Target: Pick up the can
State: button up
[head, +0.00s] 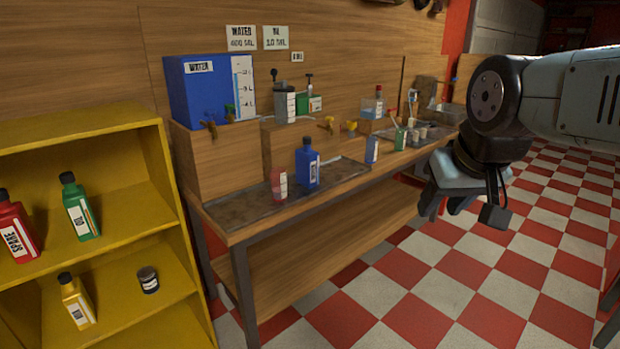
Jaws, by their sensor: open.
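A small dark can (148,280) with a white label sits on the lower shelf of the yellow shelf unit (85,128) at the left. A yellow bottle (77,300) with a dark cap stands to its left, apart from it. My gripper (462,209) is at the right, open and pointing down, with nothing seen between its fingers. It is over the checkered floor, beside the workbench and far to the right of the can.
A green bottle (80,207) and a red bottle (15,228) stand on the shelf above. The checkered floor (440,285) is clear.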

aim_at(307, 160)
jog(key=u, duration=0.65)
jog(key=i, duration=1.4)
jog(key=z, duration=0.05)
